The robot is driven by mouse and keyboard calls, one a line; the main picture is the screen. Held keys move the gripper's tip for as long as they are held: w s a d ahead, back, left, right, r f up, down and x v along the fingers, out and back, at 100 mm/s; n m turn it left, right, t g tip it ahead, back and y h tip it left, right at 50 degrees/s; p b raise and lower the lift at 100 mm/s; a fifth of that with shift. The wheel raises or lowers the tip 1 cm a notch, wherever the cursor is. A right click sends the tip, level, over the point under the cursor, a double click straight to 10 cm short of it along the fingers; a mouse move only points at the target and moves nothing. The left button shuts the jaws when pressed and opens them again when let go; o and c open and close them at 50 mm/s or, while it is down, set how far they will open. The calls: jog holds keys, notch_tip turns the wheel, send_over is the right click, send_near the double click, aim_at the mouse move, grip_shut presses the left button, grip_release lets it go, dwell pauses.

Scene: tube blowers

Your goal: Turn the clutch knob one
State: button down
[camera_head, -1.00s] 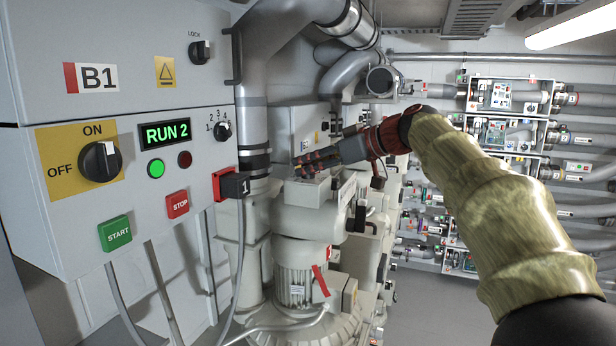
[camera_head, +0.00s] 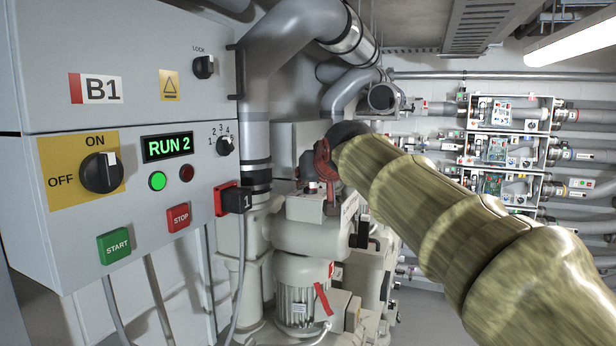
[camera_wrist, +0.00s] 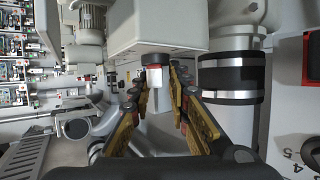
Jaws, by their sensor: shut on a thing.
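In the wrist view my gripper (camera_wrist: 157,84) has its yellow-and-black fingers on both sides of a small pale knob (camera_wrist: 155,77) with a red band and a dark collar. The fingers are shut on this knob, which sticks out from a light grey box (camera_wrist: 157,32). No label on the knob can be read, so I cannot tell its number. In the head view my arm hides the fingertips and the knob; only the red part of my gripper shows near the machine.
A grey control panel (camera_head: 120,45) stands at the left with a selector (camera_head: 101,172), a green START button (camera_head: 114,246) and a red STOP button (camera_head: 178,218). A grey motor (camera_head: 298,290) sits below my gripper. Pipes (camera_head: 270,60) rise behind, and equipment racks (camera_head: 505,150) line the far wall.

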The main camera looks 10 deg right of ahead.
jog(key=shift+w+f+m+g+h+b, duration=0.15)
jog(key=shift+m+h+b, duration=0.4)
jog(key=shift+m+h, duration=0.4)
jog(key=shift+s+f+m+g+h+b, duration=0.15)
jog(key=shift+m+h+b, duration=0.5)
jog(key=shift+h, duration=0.4)
jog(key=shift+w+r+m+g+h+b, duration=0.15)
jog(key=shift+m+g+h+b, duration=0.7)
jog(key=shift+m+h, duration=0.8)
jog(key=shift+m+g+h, duration=0.25)
jog(key=shift+m, duration=0.1)
jog(key=c, duration=2.1)
grip_release()
jog(key=shift+o, duration=1.3)
jog(key=shift+d, duration=0.2)
jog(key=shift+a, duration=0.1)
